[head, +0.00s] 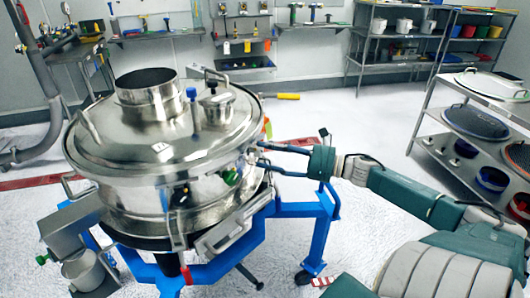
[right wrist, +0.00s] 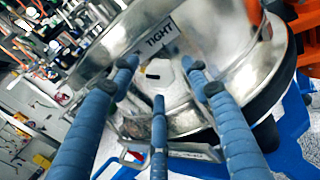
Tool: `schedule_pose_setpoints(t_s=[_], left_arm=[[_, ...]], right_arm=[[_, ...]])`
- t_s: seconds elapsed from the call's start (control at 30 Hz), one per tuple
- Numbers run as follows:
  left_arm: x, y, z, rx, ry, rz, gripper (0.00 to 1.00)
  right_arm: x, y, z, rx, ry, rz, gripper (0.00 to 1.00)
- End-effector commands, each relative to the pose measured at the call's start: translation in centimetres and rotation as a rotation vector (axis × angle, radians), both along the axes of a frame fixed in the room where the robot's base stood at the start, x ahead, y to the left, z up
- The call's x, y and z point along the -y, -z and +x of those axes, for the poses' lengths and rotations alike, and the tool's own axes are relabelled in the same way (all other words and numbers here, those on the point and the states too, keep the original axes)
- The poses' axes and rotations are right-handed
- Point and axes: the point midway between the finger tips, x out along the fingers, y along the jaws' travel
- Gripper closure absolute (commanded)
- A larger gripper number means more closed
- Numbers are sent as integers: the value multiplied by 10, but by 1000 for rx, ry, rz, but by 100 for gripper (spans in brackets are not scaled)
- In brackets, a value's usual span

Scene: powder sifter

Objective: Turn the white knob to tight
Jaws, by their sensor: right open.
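The powder sifter (head: 160,140) is a large round steel machine on a blue frame, at the left of the head view. In the right wrist view, the white knob (right wrist: 166,73) with a dark slot sits on the sifter's side, just below a "TIGHT" label (right wrist: 160,36). I cannot make out the knob in the head view. My right gripper (head: 262,156) reaches in from the right to the sifter's side. Its blue fingers are spread apart, around the knob in the right wrist view (right wrist: 158,78); whether they touch it I cannot tell. My left gripper is not in view.
The blue frame (head: 322,222) stands under and right of the sifter. A shelf rack (head: 462,133) with round lids and sieves is at the right. Benches and shelves line the back wall. White floor (head: 350,130) lies open between.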

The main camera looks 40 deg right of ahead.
Motion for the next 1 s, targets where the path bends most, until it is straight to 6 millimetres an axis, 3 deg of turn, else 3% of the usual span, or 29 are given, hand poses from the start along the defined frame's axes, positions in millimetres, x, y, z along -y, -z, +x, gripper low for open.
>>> schedule_pose_setpoints(t_s=[0.43, 0.67, 1.0], left_arm=[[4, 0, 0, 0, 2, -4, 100], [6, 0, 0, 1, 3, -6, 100], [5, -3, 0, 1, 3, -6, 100]], right_arm=[[-5, 0, 10, -2, 2, 0, 52], [-5, 0, 10, -1, 1, 1, 97], [-5, -1, 10, -19, 2, 34, 97]])
